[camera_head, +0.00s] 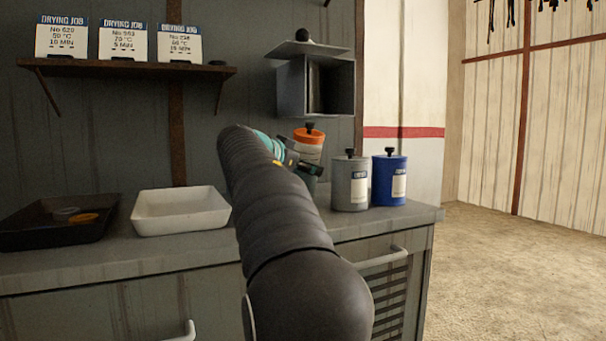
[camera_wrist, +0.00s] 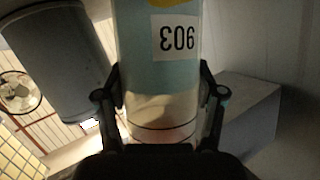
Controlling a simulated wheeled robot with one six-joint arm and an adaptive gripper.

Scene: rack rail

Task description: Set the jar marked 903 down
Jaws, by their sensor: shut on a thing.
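The jar marked 903 (camera_head: 308,147) has an orange top with a black knob and leans slightly in the head view, behind my arm. In the wrist view its pale blue side (camera_wrist: 157,75) fills the middle, with the white 903 label upside down. My gripper (camera_wrist: 160,100) is shut on it, with a finger on each side.
A grey jar (camera_head: 350,186) stands close to the right, with a blue jar (camera_head: 389,182) beyond it. An open grey box (camera_head: 315,88) hangs on the wall above. A white tray (camera_head: 180,222) and a black tray (camera_head: 30,233) are to the left. Drying job cards stand on the shelf (camera_head: 125,69).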

